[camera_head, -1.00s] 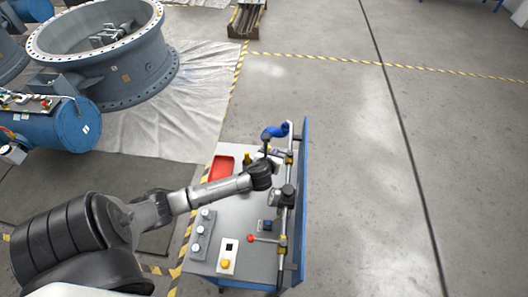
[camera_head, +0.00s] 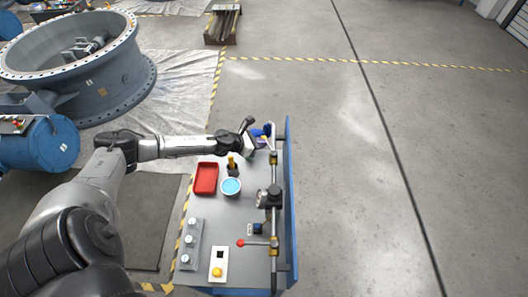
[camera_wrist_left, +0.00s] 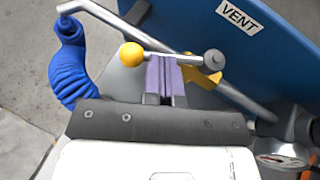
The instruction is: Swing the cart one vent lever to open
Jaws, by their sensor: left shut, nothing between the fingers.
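The vent lever (camera_wrist_left: 185,62), a grey rod with a yellow ball knob (camera_wrist_left: 131,54), shows in the left wrist view, lying roughly crosswise below the white VENT label (camera_wrist_left: 250,22) on the blue panel. Its far end meets a round grey hub (camera_wrist_left: 212,59). My left gripper (camera_wrist_left: 165,62) is shut, its purple-padded fingers empty, with the tips right at the rod between knob and hub. I cannot tell if they touch it. In the head view my left gripper (camera_head: 260,143) is at the cart's far end by the pipe; the lever is hard to make out there. My right gripper is not in view.
A blue hose (camera_wrist_left: 70,62) hangs left of the knob. A gauge (camera_wrist_left: 281,161) sits at lower right. The cart carries a red tray (camera_head: 205,179), a cyan round container (camera_head: 231,187), a red-knobbed lever (camera_head: 255,243) and button boxes. Open floor lies right of the cart.

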